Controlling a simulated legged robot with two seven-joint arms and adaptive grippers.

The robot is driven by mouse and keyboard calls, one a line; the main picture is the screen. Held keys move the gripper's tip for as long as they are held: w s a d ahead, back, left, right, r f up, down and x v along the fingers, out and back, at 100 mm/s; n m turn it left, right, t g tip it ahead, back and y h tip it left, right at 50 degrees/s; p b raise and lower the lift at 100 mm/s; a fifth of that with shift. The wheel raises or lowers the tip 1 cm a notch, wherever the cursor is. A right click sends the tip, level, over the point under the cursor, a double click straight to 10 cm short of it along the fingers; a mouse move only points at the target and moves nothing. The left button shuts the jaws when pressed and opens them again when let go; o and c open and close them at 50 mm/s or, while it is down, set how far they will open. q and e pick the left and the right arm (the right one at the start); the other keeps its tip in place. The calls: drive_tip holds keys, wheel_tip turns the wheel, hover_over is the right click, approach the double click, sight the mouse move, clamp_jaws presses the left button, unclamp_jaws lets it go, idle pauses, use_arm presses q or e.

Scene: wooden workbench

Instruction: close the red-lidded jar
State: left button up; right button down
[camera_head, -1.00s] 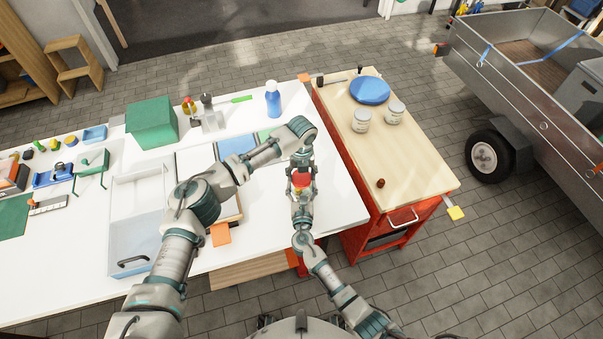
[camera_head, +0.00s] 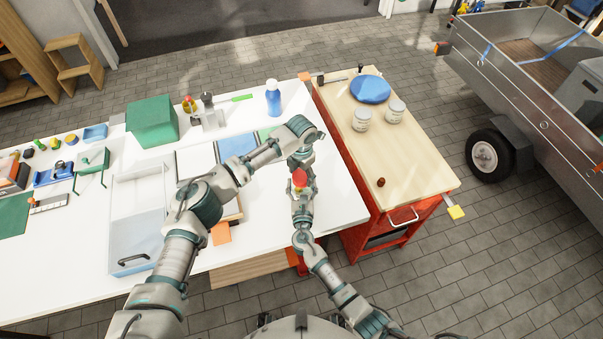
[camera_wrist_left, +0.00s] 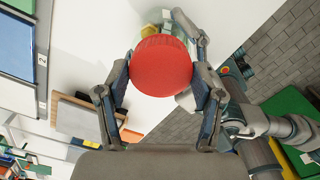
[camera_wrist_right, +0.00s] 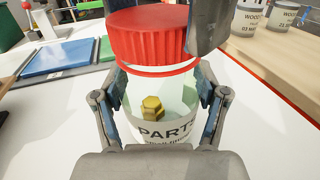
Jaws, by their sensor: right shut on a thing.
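The clear jar (camera_wrist_right: 165,108) with a "PARTS" label stands upright in the right wrist view, with brass-coloured pieces inside. Its ribbed red lid (camera_wrist_right: 150,40) sits on top; whether it is tight cannot be told. My right gripper (camera_wrist_right: 160,115) is shut around the jar's body. The lid also shows in the left wrist view (camera_wrist_left: 161,66) and in the head view (camera_head: 299,179). My left gripper (camera_head: 300,165) is above the jar, its fingers on either side of the lid. Whether those fingers touch the lid cannot be told.
The white bench top (camera_head: 340,205) is mostly clear around the jar. A blue bottle (camera_head: 273,98) and a green box (camera_head: 152,122) stand further back. A red cart with a wooden top (camera_head: 420,165) is at right, holding two tins (camera_head: 362,120) and a blue disc.

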use_arm(q)
drive_tip(key=shift+o, duration=1.2)
drive_tip(key=shift+r, duration=2.25)
drive_tip(key=shift+c, duration=0.3)
